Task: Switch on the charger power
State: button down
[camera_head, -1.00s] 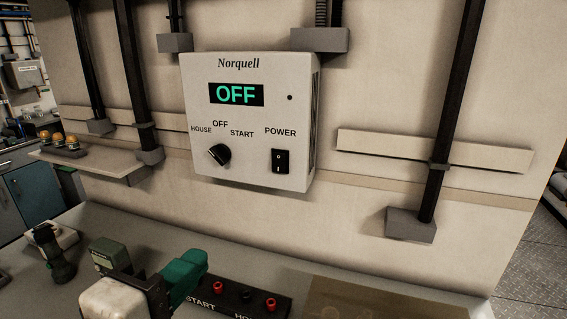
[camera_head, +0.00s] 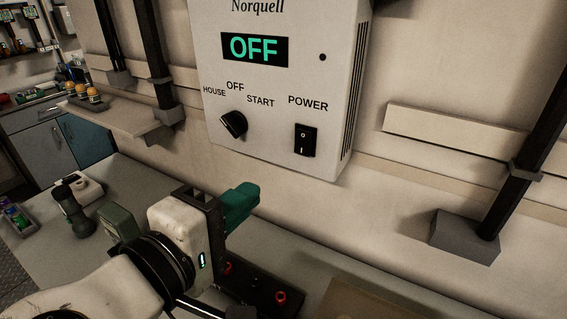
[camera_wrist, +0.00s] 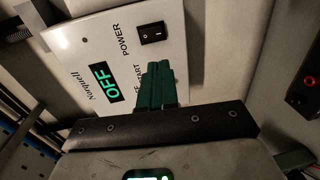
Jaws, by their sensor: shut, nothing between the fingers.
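The white Norquell charger box (camera_head: 275,112) hangs on the wall, and its display (camera_head: 254,48) reads OFF in green. The black POWER rocker switch (camera_head: 305,140) is at its lower right, marked O above and I below. The rotary knob (camera_head: 234,123) sits to its left, under HOUSE, OFF and START. My gripper (camera_head: 245,194), with green fingers, is below the box and left of the switch in the head view, touching neither. In the wrist view my gripper (camera_wrist: 156,72) is shut and empty, its fingertips just short of the switch (camera_wrist: 152,33) in the picture, hiding the knob.
A terminal strip with red posts (camera_head: 280,297) lies on the grey bench behind my arm. A shelf (camera_head: 130,118) with orange-topped items is at left. Black conduits (camera_head: 530,150) run down the wall. The wall right below the box is clear.

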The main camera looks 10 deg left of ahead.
aim_at(301, 153)
jog(key=p+x, duration=0.2)
jog(key=x, duration=1.1)
jog(key=shift+p, duration=0.3)
jog(key=shift+w+d+f, duration=0.1)
jog(key=shift+w+d, duration=0.05)
jog(key=shift+w, duration=0.2)
jog(key=shift+w+d+f+t+b, duration=0.1)
jog(key=shift+w+f+t+b, duration=0.2)
jog(key=shift+b, duration=0.5)
jog(key=shift+s+r+p, duration=0.1)
jog(key=shift+r+p, duration=0.15)
jog(key=shift+p, duration=0.1)
